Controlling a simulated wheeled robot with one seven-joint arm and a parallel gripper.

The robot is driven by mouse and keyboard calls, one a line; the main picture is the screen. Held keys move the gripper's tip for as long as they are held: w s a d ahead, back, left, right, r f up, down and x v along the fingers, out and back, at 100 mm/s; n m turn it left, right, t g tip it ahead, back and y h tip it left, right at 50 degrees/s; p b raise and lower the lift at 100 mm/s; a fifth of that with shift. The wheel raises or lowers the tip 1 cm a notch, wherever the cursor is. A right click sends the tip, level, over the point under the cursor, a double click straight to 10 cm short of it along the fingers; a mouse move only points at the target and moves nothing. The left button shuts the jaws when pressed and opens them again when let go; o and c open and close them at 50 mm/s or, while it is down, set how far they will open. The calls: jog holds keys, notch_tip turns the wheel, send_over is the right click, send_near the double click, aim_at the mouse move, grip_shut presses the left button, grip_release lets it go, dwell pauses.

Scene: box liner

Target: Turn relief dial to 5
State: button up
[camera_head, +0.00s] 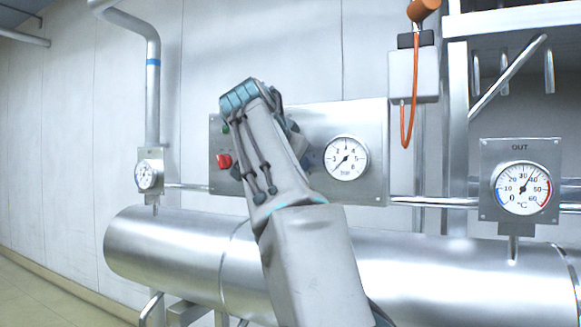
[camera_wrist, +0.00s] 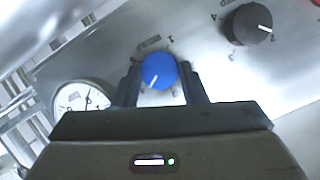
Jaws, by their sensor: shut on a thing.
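A blue dial (camera_wrist: 158,71) with a white pointer line sits on the steel panel (camera_wrist: 215,60) in the wrist view. My gripper (camera_wrist: 160,75) has a finger on each side of it and is shut on it. The white line points to the lower left of that picture. The label and numbers around the blue dial are too blurred to read, so I cannot tell its setting or confirm its name. A dark grey dial (camera_wrist: 248,24) with a white line sits to the upper right, apart from the gripper. In the head view my arm hides the dials and fingertips.
A bar gauge (camera_head: 346,158) is on the panel's right side and a red knob (camera_head: 224,161) on its left. A steel tank (camera_head: 430,265) lies below. A temperature gauge (camera_head: 522,187) stands right, and an orange cable (camera_head: 411,110) hangs above right.

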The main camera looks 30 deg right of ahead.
jog(key=shift+s+d+f+m+t+y+b, duration=0.15)
jog(key=shift+m+t+b, duration=0.85)
jog(key=shift+m+b, duration=1.05)
jog(key=shift+s+f+m+t+y+b, duration=0.1)
jog(key=shift+f+m+t+y+b, duration=0.15)
jog(key=shift+m+t+b, duration=1.3)
jog(key=shift+s+d+f+m+t+y+b, duration=0.1)
jog(key=shift+f+m+t+b, duration=0.25)
jog(key=shift+m+b, duration=2.2)
jog(key=shift+r, duration=0.15)
jog(key=o, duration=1)
jog(key=b+v, duration=0.5)
jog(key=v, duration=0.8)
jog(key=shift+s+a, duration=0.15)
jog(key=shift+s, duration=0.25)
